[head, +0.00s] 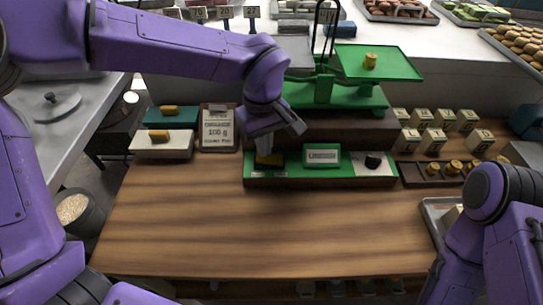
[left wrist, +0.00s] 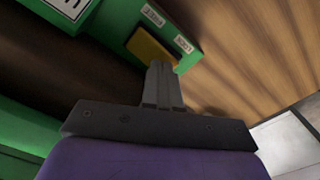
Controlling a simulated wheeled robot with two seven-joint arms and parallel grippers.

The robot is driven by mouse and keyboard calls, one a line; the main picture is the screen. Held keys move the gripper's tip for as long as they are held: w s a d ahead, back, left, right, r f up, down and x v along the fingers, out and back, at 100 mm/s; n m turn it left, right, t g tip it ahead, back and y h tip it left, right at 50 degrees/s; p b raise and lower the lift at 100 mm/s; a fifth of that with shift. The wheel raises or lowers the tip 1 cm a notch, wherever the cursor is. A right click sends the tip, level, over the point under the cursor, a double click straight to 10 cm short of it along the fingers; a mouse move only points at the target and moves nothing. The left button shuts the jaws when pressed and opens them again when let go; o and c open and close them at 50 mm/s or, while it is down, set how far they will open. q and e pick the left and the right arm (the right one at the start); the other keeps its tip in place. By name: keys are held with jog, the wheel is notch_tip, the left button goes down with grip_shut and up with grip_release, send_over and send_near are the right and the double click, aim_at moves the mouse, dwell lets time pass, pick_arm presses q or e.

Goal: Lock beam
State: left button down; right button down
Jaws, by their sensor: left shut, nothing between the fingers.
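A long green control panel (head: 290,181) lies along the back of the wooden table. A yellow slider (head: 268,159) sits near its left end, with small white labels in front of it. The green balance scale (head: 323,90) stands behind the panel. My right gripper is out of view.
A brass weight (head: 370,60) stands on the scale's right pan. The panel has a white sign (head: 322,155) and a black knob (head: 373,161). Pale blocks (head: 433,140) and a weight rack (head: 428,180) stand to the right. The wooden table front (head: 270,230) is clear.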

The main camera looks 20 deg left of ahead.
pick_arm(q)
jog(key=shift+f+b, duration=0.3)
jog(key=shift+f, duration=0.55)
dwell(0.3)
notch_tip(320, 180, up, 7)
jog(key=p, duration=0.9)
jog(key=shift+r, duration=0.1)
